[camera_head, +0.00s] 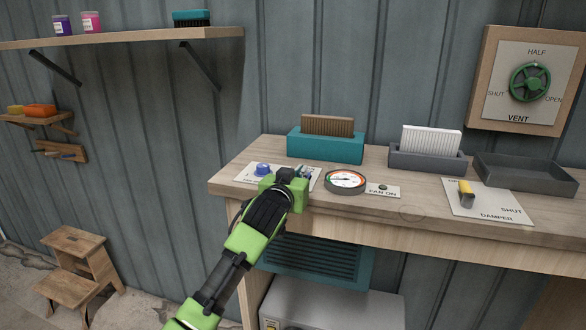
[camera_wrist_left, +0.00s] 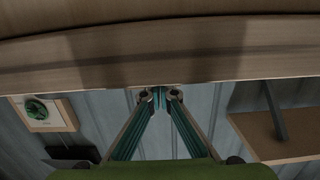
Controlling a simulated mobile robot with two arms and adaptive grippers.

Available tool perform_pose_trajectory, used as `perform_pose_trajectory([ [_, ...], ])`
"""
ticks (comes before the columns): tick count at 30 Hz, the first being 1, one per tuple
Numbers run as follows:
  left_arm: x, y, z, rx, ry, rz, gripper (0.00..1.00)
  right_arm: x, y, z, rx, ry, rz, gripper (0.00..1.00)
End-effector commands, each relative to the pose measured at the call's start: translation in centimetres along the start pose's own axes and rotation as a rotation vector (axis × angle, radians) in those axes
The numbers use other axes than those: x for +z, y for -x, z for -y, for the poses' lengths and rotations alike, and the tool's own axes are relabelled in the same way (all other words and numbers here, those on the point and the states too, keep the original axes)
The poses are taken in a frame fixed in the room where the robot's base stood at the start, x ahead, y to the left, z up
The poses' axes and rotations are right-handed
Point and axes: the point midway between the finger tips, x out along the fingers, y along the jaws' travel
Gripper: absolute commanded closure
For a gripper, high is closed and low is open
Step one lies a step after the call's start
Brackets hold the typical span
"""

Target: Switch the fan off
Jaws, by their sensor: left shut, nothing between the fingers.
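A blue knob (camera_head: 262,169) sits on a white label plate at the left end of the bench; the plate's lettering is too small to read and my arm hides part of it. A small plate marked "FAN ON" (camera_head: 383,191) with a dark round lamp or button lies right of a round gauge (camera_head: 345,181). My left gripper (camera_head: 303,173) is just right of the blue knob and left of the gauge, low over the plate. In the left wrist view its fingers (camera_wrist_left: 160,97) meet at the tips, with nothing between them. Any contact with the knob cannot be seen. My right gripper is out of view.
The wooden bench (camera_head: 430,218) also carries a teal box (camera_head: 325,147), a grey box (camera_head: 427,160), an empty dark tray (camera_head: 525,172) and a yellow damper lever (camera_head: 466,193). A green vent wheel (camera_head: 530,82) is on the wall. A shelf (camera_head: 120,38) hangs upper left.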

Motion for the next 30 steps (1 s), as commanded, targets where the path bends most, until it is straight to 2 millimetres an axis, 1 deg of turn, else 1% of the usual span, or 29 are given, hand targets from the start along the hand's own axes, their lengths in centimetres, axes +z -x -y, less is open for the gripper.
perform_pose_trajectory([
  [3, -1.7, 0.1, 0.5, -0.001, 0.004, -0.003, 1.0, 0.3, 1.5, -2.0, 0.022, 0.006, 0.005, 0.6],
  [6, -3.5, 0.1, 1.1, -0.002, 0.007, -0.006, 1.0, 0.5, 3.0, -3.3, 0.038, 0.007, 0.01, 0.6],
  [8, -4.7, 0.1, 1.6, -0.004, 0.01, -0.008, 1.0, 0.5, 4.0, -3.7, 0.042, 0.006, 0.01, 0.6],
  [10, -3.9, 0.9, 1.6, -0.002, 0.012, -0.01, 1.0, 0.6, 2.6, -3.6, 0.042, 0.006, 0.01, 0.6],
  [12, -4.1, 1.9, 1.5, -0.001, 0.011, -0.01, 1.0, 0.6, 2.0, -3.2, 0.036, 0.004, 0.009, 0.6],
  [16, -4.6, 4.0, 1.5, -0.002, 0.01, -0.012, 1.0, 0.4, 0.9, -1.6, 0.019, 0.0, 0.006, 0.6],
  [19, -5.0, 5.7, 1.5, -0.001, 0.011, -0.012, 1.0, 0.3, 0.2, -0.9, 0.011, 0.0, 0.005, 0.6],
  [24, -5.7, 8.0, 1.5, -0.002, 0.01, -0.011, 1.0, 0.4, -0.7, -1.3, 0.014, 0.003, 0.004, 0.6],
  [27, -6.0, 9.0, 1.6, -0.003, 0.01, -0.009, 1.0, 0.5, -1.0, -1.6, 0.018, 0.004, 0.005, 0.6],
  [30, -6.1, 9.6, 1.6, -0.003, 0.01, -0.008, 1.0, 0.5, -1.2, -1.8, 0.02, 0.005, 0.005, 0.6],
])
